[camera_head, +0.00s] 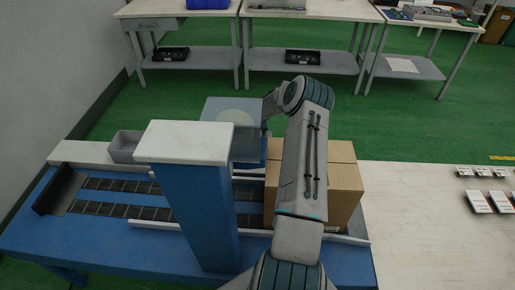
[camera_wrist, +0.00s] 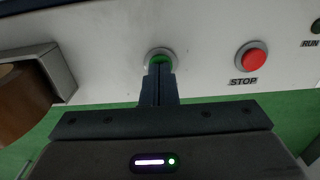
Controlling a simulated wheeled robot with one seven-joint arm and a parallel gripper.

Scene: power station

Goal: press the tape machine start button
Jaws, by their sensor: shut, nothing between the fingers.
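The green start button (camera_wrist: 158,56) sits in a light ring on a white panel in the wrist view. My gripper (camera_wrist: 160,68) is shut, and its fingertips are right in front of the button, covering its lower part. Whether they touch it or it is pushed in, I cannot tell. The red button (camera_wrist: 252,58) marked STOP is to the right. In the head view, the machine has a blue column (camera_head: 195,215) with a white top over a roller conveyor (camera_head: 110,210). My gripper and the buttons do not show clearly there.
In the wrist view a brown roll (camera_wrist: 22,98) in a grey holder is at left, and a RUN lamp (camera_wrist: 316,27) at right. In the head view a cardboard box (camera_head: 343,185) stands on the conveyor beside my arm. Workbenches (camera_head: 300,62) stand behind, across green floor.

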